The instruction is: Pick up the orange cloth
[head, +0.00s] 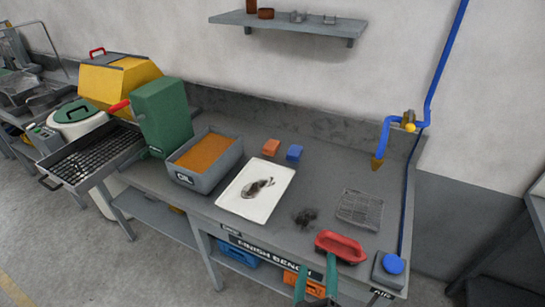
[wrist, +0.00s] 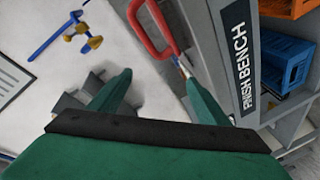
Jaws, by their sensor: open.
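A small folded orange cloth (head: 271,147) lies on the grey bench toward the back, just left of a similar blue one (head: 294,153). It is not visible in the wrist view. My gripper (head: 316,272) shows at the bench's front edge in the head view, low and right, well apart from the orange cloth. Its two green fingers also show in the wrist view (wrist: 155,84), spread apart with nothing between them.
A red-handled tool (head: 340,246) lies near my fingers. A white tray (head: 228,201) with dark smudged matter, an oil bin (head: 207,181) and a wire mesh (head: 360,210) share the bench. A blue pipe (head: 433,80) runs down the right. A shelf (head: 290,22) hangs above.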

